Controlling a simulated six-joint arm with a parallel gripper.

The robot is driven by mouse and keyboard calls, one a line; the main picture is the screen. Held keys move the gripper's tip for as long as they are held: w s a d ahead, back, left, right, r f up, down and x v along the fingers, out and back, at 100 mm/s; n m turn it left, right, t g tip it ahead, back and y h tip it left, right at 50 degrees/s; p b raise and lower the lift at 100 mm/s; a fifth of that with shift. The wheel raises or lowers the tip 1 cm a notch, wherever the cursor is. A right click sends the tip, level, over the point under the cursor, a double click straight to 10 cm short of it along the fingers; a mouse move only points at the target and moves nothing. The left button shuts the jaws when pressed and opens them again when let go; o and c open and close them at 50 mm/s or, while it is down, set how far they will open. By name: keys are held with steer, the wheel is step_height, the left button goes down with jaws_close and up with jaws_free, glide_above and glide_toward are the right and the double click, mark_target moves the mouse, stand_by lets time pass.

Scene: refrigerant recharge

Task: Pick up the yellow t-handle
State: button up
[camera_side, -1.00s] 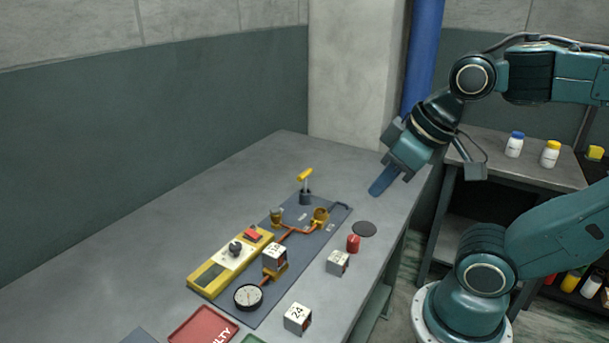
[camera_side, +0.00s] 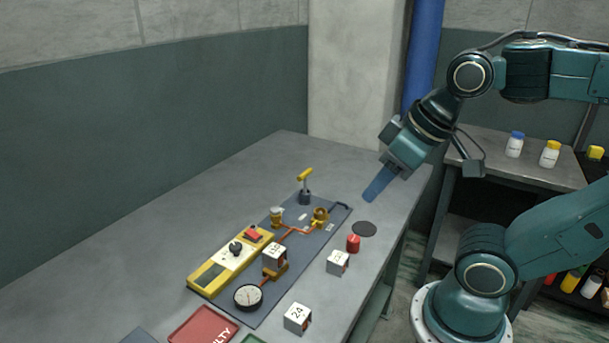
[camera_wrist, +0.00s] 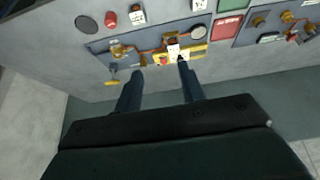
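The yellow T-handle (camera_side: 305,175) stands upright in a dark round holder (camera_side: 305,197) at the far end of the grey-blue panel (camera_side: 318,228). In the wrist view the yellow T-handle (camera_wrist: 112,82) lies left of the left finger. My gripper (camera_side: 371,195) is in the air to the right of the T-handle in the side view, apart from it, with its blue fingers tilted down and left. In the wrist view my gripper (camera_wrist: 160,68) has its two fingers wide apart with nothing held between them.
Brass fittings (camera_side: 320,216) with copper pipe, a gauge (camera_side: 248,297) and a yellow-framed unit (camera_side: 203,283) sit on the panel. A red cylinder (camera_side: 353,243), a dark disc (camera_side: 364,229) and white cubes (camera_side: 338,262) are to its right. The table behind the T-handle is clear.

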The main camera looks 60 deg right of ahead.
steer(key=w+d+r+n+g, duration=0.25)
steer(key=w+n, duration=0.25)
steer(key=w, duration=0.4)
steer(key=n+g, duration=0.3)
steer(key=n, duration=1)
glide_above(305, 171)
step_height(305, 171, down, 10)
steer(key=shift+a+f, duration=0.1)
steer(key=shift+f, duration=0.05)
steer(key=shift+f, duration=0.1)
steer(key=shift+f, duration=4.15)
